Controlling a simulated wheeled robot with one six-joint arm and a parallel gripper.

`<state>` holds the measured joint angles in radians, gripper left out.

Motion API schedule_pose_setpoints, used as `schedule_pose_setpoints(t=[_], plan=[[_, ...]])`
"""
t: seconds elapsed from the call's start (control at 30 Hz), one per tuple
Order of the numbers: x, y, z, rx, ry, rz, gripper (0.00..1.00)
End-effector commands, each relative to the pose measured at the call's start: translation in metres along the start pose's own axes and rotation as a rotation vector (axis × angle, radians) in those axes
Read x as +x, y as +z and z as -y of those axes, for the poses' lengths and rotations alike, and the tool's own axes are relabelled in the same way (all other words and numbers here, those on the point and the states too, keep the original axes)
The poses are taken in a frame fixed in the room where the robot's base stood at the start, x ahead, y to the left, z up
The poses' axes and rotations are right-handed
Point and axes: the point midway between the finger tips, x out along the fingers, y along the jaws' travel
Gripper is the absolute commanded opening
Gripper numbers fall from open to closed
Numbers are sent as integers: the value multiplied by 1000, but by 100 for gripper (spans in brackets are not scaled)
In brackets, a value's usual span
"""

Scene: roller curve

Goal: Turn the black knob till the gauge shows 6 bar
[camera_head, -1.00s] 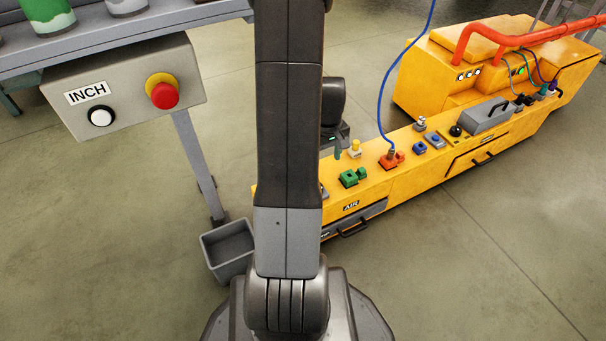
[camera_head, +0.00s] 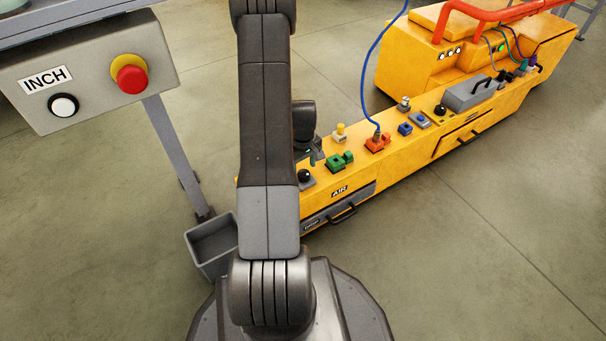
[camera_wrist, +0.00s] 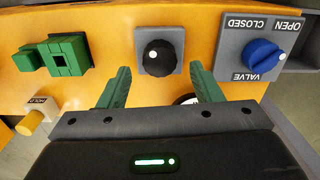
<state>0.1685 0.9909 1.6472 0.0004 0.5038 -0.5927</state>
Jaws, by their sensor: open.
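The black knob (camera_wrist: 160,57) with a white dot sits on a grey square plate in the wrist view. It also shows in the head view (camera_head: 305,175), at the near end of the yellow bench, just right of my arm. My gripper (camera_wrist: 166,78) is open, its green fingers apart with nothing between them. In the picture the fingertips lie left and right of the knob, a little below it; I see no contact. A round white dial, perhaps the gauge (camera_wrist: 187,99), peeks out above the gripper body. Most of it is hidden and its reading cannot be seen.
A blue valve knob (camera_wrist: 263,57) on a grey plate is right of the black knob. A green block (camera_wrist: 70,55) and a yellow HOLD knob (camera_wrist: 31,123) are on the left. A grey bin (camera_head: 212,245) and an INCH button box (camera_head: 90,75) stand left of my arm.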

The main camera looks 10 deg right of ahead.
Motion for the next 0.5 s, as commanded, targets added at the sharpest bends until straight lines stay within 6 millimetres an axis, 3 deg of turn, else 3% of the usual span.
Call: schedule_pose_setpoints(t=[0.03,0.2,0.5], plan=[[11,0,0,0,0,1,59],[24,0,0,0,0,0,59],[27,0,0,0,0,-1,59]])
